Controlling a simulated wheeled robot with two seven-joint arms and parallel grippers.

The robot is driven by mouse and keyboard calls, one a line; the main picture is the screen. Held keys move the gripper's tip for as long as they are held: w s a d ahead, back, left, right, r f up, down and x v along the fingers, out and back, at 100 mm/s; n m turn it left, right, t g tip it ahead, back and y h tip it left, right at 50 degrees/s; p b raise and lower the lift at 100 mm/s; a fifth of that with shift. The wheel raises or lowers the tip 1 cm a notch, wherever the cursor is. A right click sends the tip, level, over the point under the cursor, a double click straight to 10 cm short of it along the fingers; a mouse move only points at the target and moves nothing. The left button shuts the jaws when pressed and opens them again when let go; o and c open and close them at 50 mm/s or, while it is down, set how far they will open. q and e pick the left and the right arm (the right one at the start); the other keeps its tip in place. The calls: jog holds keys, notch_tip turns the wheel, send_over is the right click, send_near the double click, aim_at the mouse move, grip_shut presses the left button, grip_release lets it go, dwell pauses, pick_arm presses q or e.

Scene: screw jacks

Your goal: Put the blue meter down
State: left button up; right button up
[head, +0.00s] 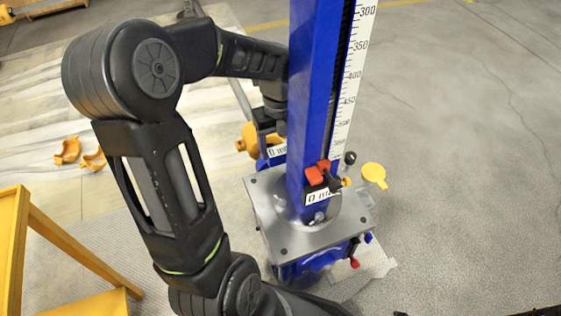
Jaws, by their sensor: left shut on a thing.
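My left arm comes in from the left and reaches behind the tall blue column. My left gripper (270,133) is shut, just left of the column. At its fingers is a small blue body with a white label (276,151), which I take to be the blue meter; the column and gripper hide much of it. I cannot tell whether its underside touches anything. My right gripper is not in view.
The blue column (312,90) with a white scale (352,80) rises from a grey metal plate (265,205). Red and black parts (318,174) and a yellow disc (374,174) are near its foot. Orange pieces (68,151) lie left, near a yellow frame (12,245). Floor at right is open.

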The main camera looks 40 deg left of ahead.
aim_at(279, 159)
pick_arm(q)
jog(key=shift+f+b, duration=0.9)
jog(key=shift+f, duration=1.6)
jog(key=shift+f, duration=0.2)
jog(key=o, duration=1.7)
jog(key=shift+r, duration=0.15)
notch_tip(279, 159, up, 11)
jog(key=p, duration=0.3)
jog(key=shift+p, duration=0.4)
jog(key=shift+r, duration=0.6)
